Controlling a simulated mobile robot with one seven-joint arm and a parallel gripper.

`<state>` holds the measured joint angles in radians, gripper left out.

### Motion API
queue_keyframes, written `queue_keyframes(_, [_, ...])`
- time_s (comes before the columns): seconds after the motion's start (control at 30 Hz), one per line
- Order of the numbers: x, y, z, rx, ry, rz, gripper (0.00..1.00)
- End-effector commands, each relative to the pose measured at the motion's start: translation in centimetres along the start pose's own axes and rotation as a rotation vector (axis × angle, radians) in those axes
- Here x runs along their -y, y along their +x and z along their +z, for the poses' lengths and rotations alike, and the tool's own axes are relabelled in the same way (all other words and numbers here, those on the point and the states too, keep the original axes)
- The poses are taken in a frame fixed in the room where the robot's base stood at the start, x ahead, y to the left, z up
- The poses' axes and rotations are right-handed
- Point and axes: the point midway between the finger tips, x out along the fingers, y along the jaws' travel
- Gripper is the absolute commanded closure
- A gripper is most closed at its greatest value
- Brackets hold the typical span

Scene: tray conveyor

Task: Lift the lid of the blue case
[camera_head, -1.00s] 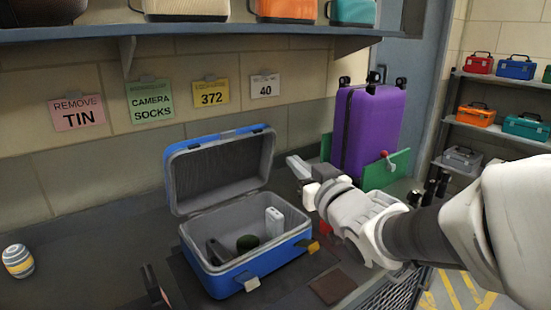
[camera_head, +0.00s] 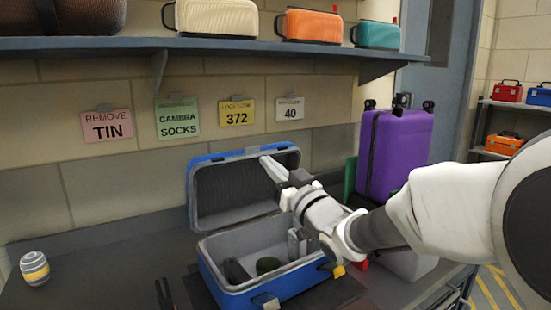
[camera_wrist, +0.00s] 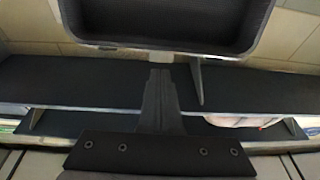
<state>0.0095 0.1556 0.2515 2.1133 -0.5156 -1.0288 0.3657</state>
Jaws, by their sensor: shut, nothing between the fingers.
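The blue case (camera_head: 272,294) sits on the dark counter with its lid (camera_head: 232,192) standing open, tilted back toward the wall. Inside the base are a dark object (camera_head: 236,271), a dark green round object (camera_head: 268,265) and a light grey upright object (camera_head: 297,243). My gripper (camera_head: 268,162) is shut and empty, its tips in front of the right part of the lid's inner side. Whether they touch the lid cannot be told. In the wrist view the gripper (camera_wrist: 160,78) points toward a dark, grey-rimmed panel, apparently the lid (camera_wrist: 165,20).
A purple suitcase (camera_head: 396,152) stands right of the case, close behind my arm. A striped round jar (camera_head: 35,268) is at the far left of the counter. A shelf (camera_head: 200,46) with several cases overhangs the wall notes. The counter left of the case is mostly clear.

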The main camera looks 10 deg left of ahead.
Motion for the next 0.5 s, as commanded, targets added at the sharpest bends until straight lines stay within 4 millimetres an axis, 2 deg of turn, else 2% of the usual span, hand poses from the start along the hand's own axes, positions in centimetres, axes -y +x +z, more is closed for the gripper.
queue_keyframes(0.2, [0.0, 3.1, 0.1, 0.000, 0.001, -0.001, 1.00])
queue_keyframes(0.5, [0.0, 4.5, 0.0, 0.000, 0.001, 0.001, 1.00])
